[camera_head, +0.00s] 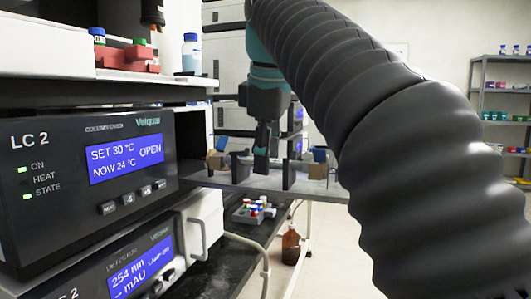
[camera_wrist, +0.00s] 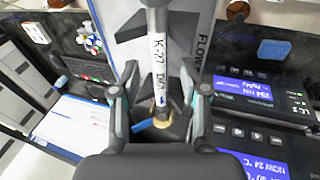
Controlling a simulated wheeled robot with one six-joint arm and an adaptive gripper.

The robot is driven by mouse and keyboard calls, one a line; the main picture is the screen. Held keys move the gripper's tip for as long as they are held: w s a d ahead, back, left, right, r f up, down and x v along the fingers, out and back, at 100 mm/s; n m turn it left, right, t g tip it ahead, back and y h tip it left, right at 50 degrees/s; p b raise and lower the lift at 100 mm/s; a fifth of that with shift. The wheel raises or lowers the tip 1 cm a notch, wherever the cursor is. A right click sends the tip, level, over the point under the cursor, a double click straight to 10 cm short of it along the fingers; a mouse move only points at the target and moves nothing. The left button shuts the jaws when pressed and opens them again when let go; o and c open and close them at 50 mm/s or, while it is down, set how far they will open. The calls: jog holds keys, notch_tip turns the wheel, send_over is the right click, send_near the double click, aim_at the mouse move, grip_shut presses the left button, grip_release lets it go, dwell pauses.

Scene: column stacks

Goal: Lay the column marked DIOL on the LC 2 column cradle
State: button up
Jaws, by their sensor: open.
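A slim pale column (camera_wrist: 158,65) shows in the wrist view, with a white label that appears to read K-07 DIOL. My gripper (camera_wrist: 158,92) is open, with one finger on each side of the column. In the head view my gripper (camera_head: 262,150) points down over a grey shelf with dark uprights (camera_head: 288,175), likely the LC 2 cradle. I cannot tell if the column fully rests there; it is not clear in the head view.
The LC 2 unit (camera_head: 85,175) stands at the left, its display reading OPEN. A detector unit (camera_head: 130,265) sits below it. A rack of small vials (camera_head: 254,211) is on the dark bench, and a brown bottle (camera_head: 291,245) stands lower. Shelving is at the far right.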

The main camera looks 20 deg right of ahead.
jog(key=shift+v, duration=1.35)
jog(key=shift+s+r, duration=0.2)
jog(key=shift+s, duration=0.1)
jog(key=s+a, duration=0.2)
jog(key=s, duration=0.9)
notch_tip(320, 180, down, 38)
jog(key=s+d+m+t, duration=0.1)
jog(key=s+d+m, duration=0.1)
jog(key=m, duration=0.9)
jog(key=shift+s+d+r+t+y, duration=0.2)
jog(key=shift+s+t+y, duration=0.1)
jog(key=shift+t, duration=0.1)
jog(key=shift+a, duration=0.1)
